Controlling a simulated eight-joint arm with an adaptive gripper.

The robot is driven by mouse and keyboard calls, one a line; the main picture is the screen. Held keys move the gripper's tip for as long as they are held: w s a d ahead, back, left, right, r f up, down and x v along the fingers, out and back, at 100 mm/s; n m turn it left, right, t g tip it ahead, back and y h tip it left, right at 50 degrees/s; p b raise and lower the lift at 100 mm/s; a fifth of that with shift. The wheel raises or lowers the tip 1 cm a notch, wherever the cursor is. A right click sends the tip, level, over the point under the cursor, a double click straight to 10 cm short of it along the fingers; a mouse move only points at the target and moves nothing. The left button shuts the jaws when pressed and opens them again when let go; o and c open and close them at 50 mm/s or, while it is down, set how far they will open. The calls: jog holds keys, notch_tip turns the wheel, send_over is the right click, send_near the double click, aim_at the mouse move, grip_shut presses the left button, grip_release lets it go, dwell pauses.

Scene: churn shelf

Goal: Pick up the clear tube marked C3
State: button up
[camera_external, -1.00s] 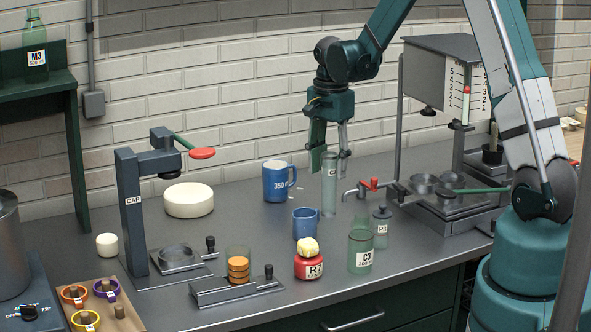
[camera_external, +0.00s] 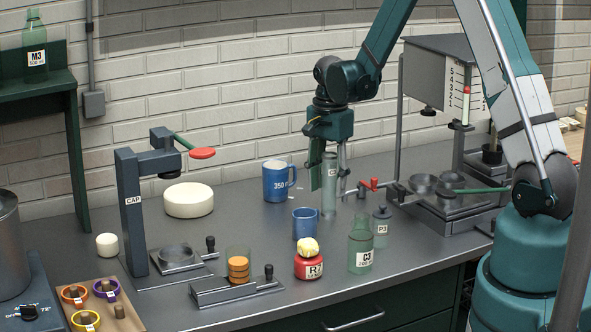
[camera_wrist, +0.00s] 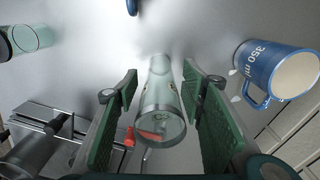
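In the wrist view the tube (camera_wrist: 160,98) lies between my green finger pads, with a gap on both sides, so my gripper (camera_wrist: 161,84) is open.
A blue 350 ml mug (camera_external: 276,184) stands left of the tube, and a smaller blue mug (camera_external: 306,224) in front. The red-handled tap (camera_external: 368,186) is close on the right. Jar P3 (camera_external: 381,227) and red jar R7 (camera_external: 309,267) are nearer the front.

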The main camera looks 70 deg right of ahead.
jog(key=shift+c, duration=0.5)
jog(key=c, duration=0.9)
jog(key=shift+r, duration=0.2)
notch_tip(320, 180, up, 10)
jog(key=shift+f+b, duration=0.15)
jog(key=shift+b, duration=0.25)
